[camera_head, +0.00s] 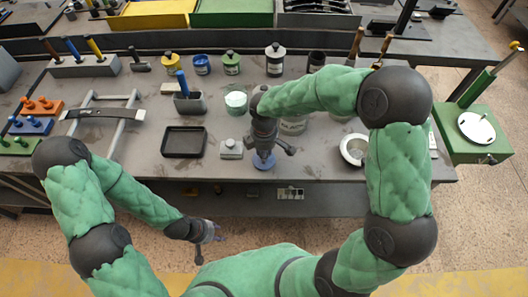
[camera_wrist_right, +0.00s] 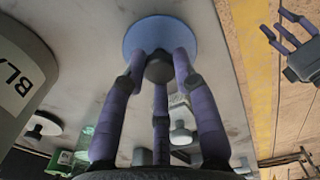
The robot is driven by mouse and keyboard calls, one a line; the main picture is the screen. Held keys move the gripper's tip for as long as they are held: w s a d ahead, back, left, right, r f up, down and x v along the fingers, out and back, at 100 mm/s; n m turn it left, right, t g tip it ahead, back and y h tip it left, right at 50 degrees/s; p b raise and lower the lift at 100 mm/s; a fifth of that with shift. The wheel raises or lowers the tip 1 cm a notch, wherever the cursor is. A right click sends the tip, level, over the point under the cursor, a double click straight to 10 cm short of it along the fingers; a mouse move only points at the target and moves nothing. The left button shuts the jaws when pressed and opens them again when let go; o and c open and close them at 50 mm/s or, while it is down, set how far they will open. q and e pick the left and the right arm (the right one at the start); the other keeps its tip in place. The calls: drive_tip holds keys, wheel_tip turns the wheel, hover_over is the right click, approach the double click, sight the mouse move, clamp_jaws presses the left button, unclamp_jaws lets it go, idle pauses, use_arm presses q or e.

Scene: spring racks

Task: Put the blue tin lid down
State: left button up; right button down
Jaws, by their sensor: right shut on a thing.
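The blue tin lid (camera_head: 263,163) is a round light-blue disc at the front of the grey workbench, below my right gripper (camera_head: 265,150). In the right wrist view the lid (camera_wrist_right: 160,33) shows beyond the fingertips. My right gripper (camera_wrist_right: 160,66) has its fingers closed around a dark knob at the lid's middle. I cannot tell whether the lid touches the bench top. My left gripper (camera_head: 208,232) is empty, with its fingers apart, in front of the bench and below its edge. The left gripper also shows at the right of the wrist view (camera_wrist_right: 292,38).
A black tray (camera_head: 184,142) and a small grey block with a knob (camera_head: 231,149) stand left of the lid. A round open tin (camera_head: 354,149) stands right. Bare bench (camera_head: 310,165) shows right of the lid.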

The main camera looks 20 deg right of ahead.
drive_tip(key=c, duration=1)
unclamp_jaws()
drive_tip(key=shift+o, duration=0.2)
wheel_tip(320, 180, up, 12)
drive_tip(key=p, duration=0.3)
drive_tip(key=shift+r+p, duration=0.15)
drive_tip(key=shift+p, duration=0.25)
